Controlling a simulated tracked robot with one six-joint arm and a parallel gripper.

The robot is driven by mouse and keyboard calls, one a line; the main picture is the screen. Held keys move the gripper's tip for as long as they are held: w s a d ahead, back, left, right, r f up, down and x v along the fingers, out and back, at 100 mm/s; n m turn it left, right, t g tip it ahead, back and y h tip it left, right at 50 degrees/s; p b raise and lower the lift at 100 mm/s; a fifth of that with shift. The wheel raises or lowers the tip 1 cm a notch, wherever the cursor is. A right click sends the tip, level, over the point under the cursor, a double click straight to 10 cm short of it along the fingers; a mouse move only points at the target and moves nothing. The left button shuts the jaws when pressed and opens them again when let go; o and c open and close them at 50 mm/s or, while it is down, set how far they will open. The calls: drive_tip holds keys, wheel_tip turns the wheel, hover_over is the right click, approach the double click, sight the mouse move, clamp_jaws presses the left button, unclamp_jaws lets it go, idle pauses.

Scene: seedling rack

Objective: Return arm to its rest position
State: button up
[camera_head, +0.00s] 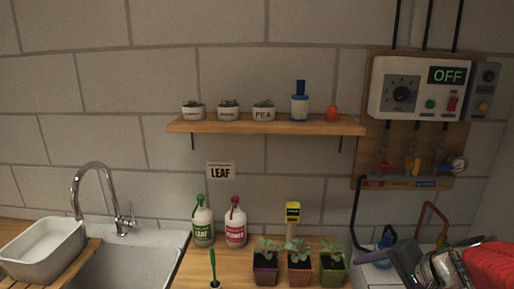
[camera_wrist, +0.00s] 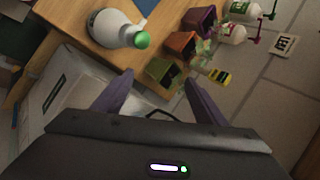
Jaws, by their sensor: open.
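My gripper (camera_wrist: 158,92) shows in the wrist view as two purple fingers spread wide apart. It is open, and nothing is held between the fingers. Part of my arm, red and grey, shows at the lower right of the head view, beside the plant pots and in front of the white surface there. In the wrist view, the wooden counter (camera_wrist: 95,22) and its pots lie beyond the fingertips, apart from them.
Three seedling pots (camera_head: 299,271) stand on the counter, with a yellow-topped marker (camera_head: 292,212) behind. Two spray bottles (camera_head: 235,228) stand left of them. The sink (camera_head: 130,268) is at left. A shelf (camera_head: 265,126) and control panel (camera_head: 421,90) are on the wall. A white bottle (camera_wrist: 112,28) is near the fingers.

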drive_tip(key=s+a+n+g+h, duration=0.2)
drive_tip(key=s+a+n, duration=0.15)
drive_tip(key=s, duration=0.35)
drive_tip(key=s+a+n+g+h, duration=0.1)
drive_tip(key=s+a+n+h, duration=0.1)
drive_tip(key=s+a+n, duration=0.3)
drive_tip(key=s+a+r+n, duration=0.1)
drive_tip(key=s+a+r+n+t, duration=0.1)
drive_tip(key=s+a, duration=0.1)
drive_tip(key=shift+s+a+r+n, duration=0.2)
drive_tip(key=shift+a+r+n, duration=0.1)
drive_tip(key=shift+r, duration=0.1)
drive_tip(key=shift+s, duration=0.1)
drive_tip(key=shift+c, duration=0.2)
idle(1.6)
